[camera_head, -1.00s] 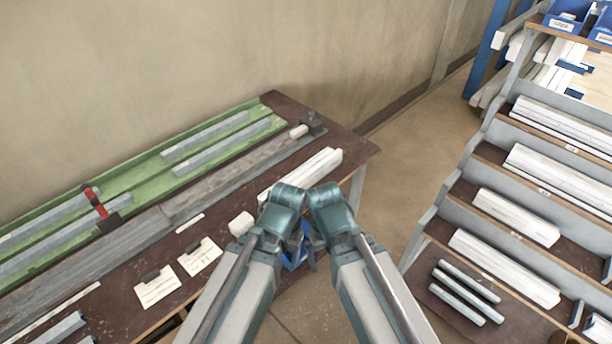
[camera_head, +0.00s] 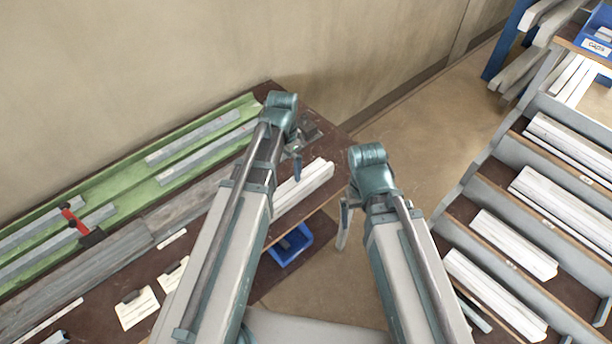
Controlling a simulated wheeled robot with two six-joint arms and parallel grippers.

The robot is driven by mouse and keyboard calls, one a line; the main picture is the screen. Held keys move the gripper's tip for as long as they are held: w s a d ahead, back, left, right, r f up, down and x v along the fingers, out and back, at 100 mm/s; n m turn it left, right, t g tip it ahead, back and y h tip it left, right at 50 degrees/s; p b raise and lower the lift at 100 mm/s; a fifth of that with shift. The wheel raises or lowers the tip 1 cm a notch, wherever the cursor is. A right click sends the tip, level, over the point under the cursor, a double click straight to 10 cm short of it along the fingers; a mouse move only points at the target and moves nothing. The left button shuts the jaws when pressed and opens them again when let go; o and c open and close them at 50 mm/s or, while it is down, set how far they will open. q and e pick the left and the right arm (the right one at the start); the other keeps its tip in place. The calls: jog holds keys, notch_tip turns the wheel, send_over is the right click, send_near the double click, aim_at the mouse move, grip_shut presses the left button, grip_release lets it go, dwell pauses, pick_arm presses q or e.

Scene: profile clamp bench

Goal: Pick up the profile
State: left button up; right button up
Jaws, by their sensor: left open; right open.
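A white profile (camera_head: 312,181) lies on the brown bench (camera_head: 200,268), near its right end and partly hidden behind my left arm. Grey profiles (camera_head: 205,155) lie in the green channel (camera_head: 150,172) along the back of the bench. My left gripper (camera_head: 297,168) is open above the right part of the bench, close to the white profile in the picture; I see no contact. My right gripper (camera_head: 344,224) is open and empty over the floor gap to the right of the bench.
A red-handled clamp (camera_head: 74,220) stands on the bench's left part. Paper cards (camera_head: 137,307) lie near the front. A stepped rack (camera_head: 500,173) with white profiles stands at right, with floor between.

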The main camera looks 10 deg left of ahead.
aim_at(289, 190)
pick_arm(q)
jog(key=f+b, duration=0.4)
jog(key=w+f+b, duration=0.1)
jog(key=f+b, duration=0.8)
jog(key=b, duration=0.1)
jog(key=shift+w+a+f, duration=0.1)
jog(key=shift+w+f, duration=0.15)
jog(key=shift+f, duration=0.05)
jog(key=shift+r, duration=0.1)
grip_shut()
dwell(0.6)
